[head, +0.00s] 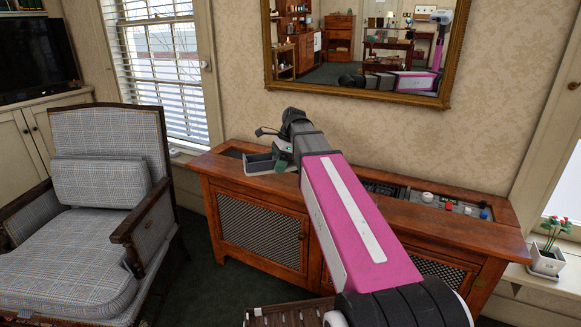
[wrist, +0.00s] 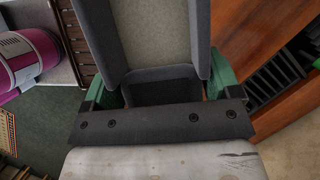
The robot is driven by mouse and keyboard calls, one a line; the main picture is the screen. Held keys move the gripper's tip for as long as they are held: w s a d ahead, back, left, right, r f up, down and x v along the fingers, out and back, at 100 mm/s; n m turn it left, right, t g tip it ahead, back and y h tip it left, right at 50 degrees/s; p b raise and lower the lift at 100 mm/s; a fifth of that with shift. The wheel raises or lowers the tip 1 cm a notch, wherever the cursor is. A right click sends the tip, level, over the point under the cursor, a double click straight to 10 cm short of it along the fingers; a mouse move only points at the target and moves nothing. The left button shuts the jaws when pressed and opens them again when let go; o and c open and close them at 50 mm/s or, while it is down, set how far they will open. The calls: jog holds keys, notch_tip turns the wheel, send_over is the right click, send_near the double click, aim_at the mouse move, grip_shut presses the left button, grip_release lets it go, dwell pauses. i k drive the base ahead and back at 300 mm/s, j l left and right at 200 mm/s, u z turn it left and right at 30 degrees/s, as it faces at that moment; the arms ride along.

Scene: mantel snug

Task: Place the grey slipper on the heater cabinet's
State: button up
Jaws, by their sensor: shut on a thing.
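The grey slipper (head: 262,164) is at the left part of the heater cabinet (head: 445,227), which has a wooden top and lattice front panels. My gripper (head: 284,152) is shut on the slipper. In the wrist view, the green fingers (wrist: 160,87) of my gripper press on both sides of the grey slipper (wrist: 148,35), and its far end runs out of the frame. The cabinet's wooden top (wrist: 245,40) lies to the right of the slipper there. I cannot tell whether the slipper touches the cabinet top. My arm hides the middle of the cabinet.
A dark slotted section (wrist: 275,92) is set in the cabinet top. Small items (head: 450,205) stand at its right end. A checked armchair (head: 95,235) is at the left, a potted plant (head: 547,258) at the right. A slatted wooden piece (head: 290,316) is in front.

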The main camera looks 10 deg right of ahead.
aim_at(427, 220)
jog(key=k, duration=0.55)
jog(key=z, duration=1.2)
jog(key=k+l, duration=0.05)
